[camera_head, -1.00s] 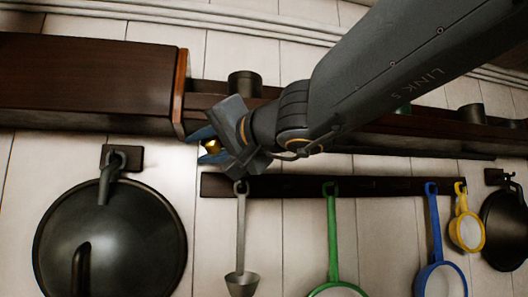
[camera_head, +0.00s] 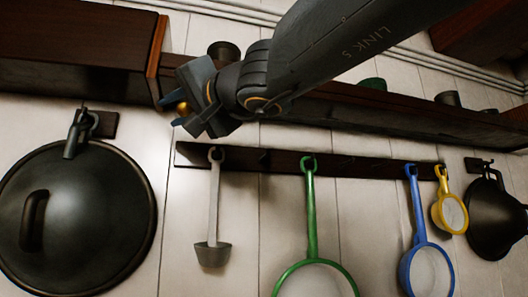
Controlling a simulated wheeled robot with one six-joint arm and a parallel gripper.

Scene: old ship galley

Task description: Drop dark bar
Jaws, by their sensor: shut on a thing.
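My gripper (camera_head: 177,109) is at the upper left of the head view, in front of the wall near the end of the dark wooden cabinet. Its blue fingertips are shut on a small gold-coloured thing (camera_head: 183,107). Most of that thing is hidden by the fingers, so I cannot tell its full shape or whether it is the dark bar. A long dark hook rail (camera_head: 345,168) is fixed to the wall below and right of my gripper.
From the rail hang a grey ladle (camera_head: 213,252), a green-handled strainer (camera_head: 311,215), a blue one (camera_head: 418,235) and a yellow one (camera_head: 441,185). A big black lid (camera_head: 100,215) hangs at left. A dark cup (camera_head: 224,50) stands on the shelf.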

